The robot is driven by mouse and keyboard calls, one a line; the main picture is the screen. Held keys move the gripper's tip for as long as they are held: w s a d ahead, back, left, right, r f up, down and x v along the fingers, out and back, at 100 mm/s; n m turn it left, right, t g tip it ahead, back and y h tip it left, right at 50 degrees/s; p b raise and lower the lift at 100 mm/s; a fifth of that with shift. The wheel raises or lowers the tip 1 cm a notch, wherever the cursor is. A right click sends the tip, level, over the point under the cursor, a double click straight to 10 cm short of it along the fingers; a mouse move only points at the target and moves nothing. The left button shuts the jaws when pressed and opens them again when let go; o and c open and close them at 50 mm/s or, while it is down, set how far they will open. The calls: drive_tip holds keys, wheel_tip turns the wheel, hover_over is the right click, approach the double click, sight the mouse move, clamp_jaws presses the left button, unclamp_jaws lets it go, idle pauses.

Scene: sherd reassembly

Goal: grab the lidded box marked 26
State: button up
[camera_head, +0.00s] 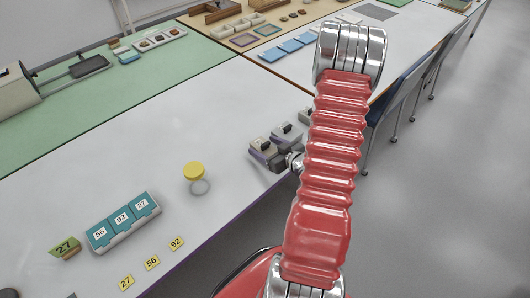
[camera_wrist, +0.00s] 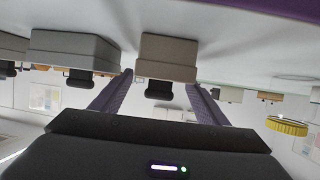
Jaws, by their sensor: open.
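Several grey lidded boxes with dark knobs stand near the table's right edge, partly behind my arm; a front one (camera_head: 265,152) shows in the head view. Their marks are too small to read, so I cannot tell which is 26. The wrist view is upside down, with the table at the top. There, a beige-grey lidded box (camera_wrist: 168,57) with a dark knob lies between the finger lines of my gripper (camera_wrist: 160,84). The gripper is open and empty, and I cannot tell how far the fingertips reach beside the box. Another grey box (camera_wrist: 72,48) stands to the left.
A yellow-lidded jar (camera_head: 193,170) stands left of the boxes. The white tabletop (camera_head: 150,140) is clear at mid-left. Chairs (camera_head: 395,95) stand at the right.

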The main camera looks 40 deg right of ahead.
sight(265, 143)
drive_tip(key=c, duration=1.2)
drive_tip(key=shift+r, duration=0.15)
drive_tip(key=shift+r, duration=4.9)
